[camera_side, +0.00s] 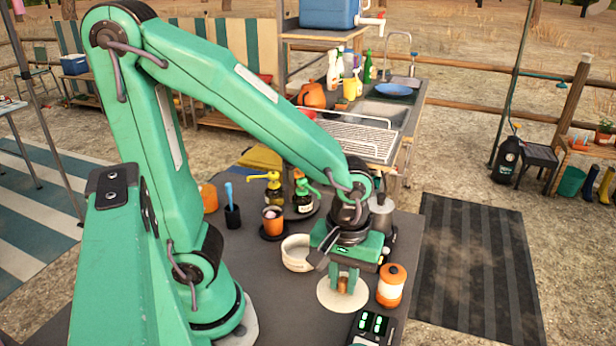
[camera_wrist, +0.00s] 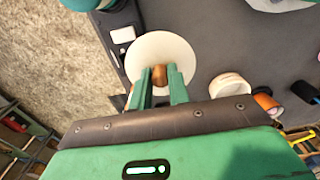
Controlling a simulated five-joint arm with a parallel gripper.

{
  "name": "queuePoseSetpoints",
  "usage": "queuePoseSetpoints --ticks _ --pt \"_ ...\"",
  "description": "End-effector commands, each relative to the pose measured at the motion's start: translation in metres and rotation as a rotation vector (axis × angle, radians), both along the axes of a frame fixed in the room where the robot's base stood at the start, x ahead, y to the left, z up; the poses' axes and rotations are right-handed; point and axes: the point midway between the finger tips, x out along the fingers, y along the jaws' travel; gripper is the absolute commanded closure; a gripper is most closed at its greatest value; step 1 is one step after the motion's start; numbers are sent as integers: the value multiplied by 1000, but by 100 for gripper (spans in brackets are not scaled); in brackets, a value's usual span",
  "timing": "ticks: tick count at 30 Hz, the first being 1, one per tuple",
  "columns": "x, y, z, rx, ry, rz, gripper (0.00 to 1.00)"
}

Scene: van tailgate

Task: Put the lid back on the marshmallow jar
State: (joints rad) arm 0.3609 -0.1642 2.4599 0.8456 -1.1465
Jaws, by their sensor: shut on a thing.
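The lid is a cream-white flat disc (camera_side: 328,297) with a wooden knob. My gripper (camera_side: 347,281) points down over it, its two green fingers shut on the knob. The wrist view also shows the lid (camera_wrist: 142,50) and the knob between my fingertips (camera_wrist: 159,80). I cannot tell whether the lid touches the table. A white, open-topped round pot (camera_side: 297,258), which looks like the jar, stands just left of my gripper. In the wrist view this pot (camera_wrist: 230,92) is right of the lid. Its contents are not clear.
An orange-and-white canister (camera_side: 391,286) stands close right of the lid. A black device with green digits (camera_side: 372,326) lies in front. An orange cup (camera_side: 273,221) and pump bottles (camera_side: 304,195) stand behind the pot. The grey table (camera_side: 265,300) is clear at front left.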

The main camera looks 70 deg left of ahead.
Motion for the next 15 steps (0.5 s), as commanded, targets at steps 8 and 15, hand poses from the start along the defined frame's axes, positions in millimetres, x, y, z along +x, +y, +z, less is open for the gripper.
queuePoseSetpoints --ticks 8,15 --pt "1 2 0 0 0 9 100" --pt "8 18 0 0 0 72 100"
